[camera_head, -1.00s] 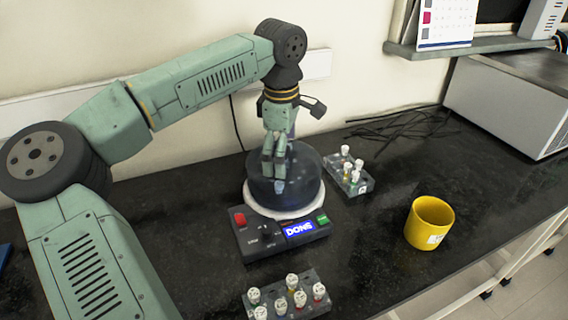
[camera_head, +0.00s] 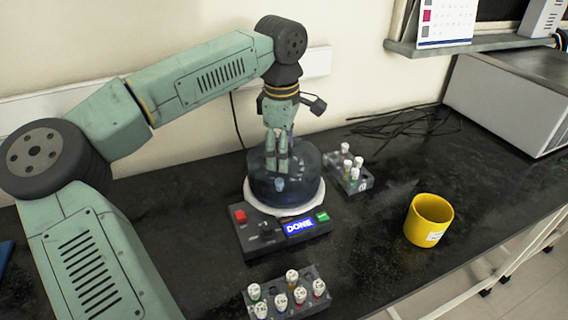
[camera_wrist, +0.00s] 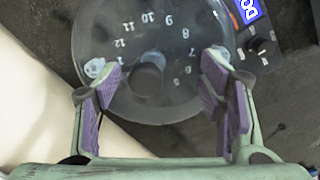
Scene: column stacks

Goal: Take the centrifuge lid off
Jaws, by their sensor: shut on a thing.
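The centrifuge (camera_head: 262,232) stands on the black bench, with a red button, a green button and a lit display reading DONE. Its clear, dark-tinted round lid (camera_head: 312,183) is over the white ring (camera_head: 287,212); I cannot tell whether its rim touches the ring. My gripper (camera_head: 277,170) points down at the top of the lid and is shut on it. In the wrist view the fingers (camera_wrist: 162,77) stand well apart, one on each side of a round dark knob, over the lid (camera_wrist: 150,108) with numbers showing through. The exact contact is hard to see.
A tube rack (camera_head: 287,303) stands in front of the centrifuge, and another rack (camera_head: 362,183) is just right of it. A yellow mug (camera_head: 428,222) stands farther right. Cables (camera_head: 405,125) lie behind, near a large grey box (camera_head: 515,95). Bench between mug and front rack is clear.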

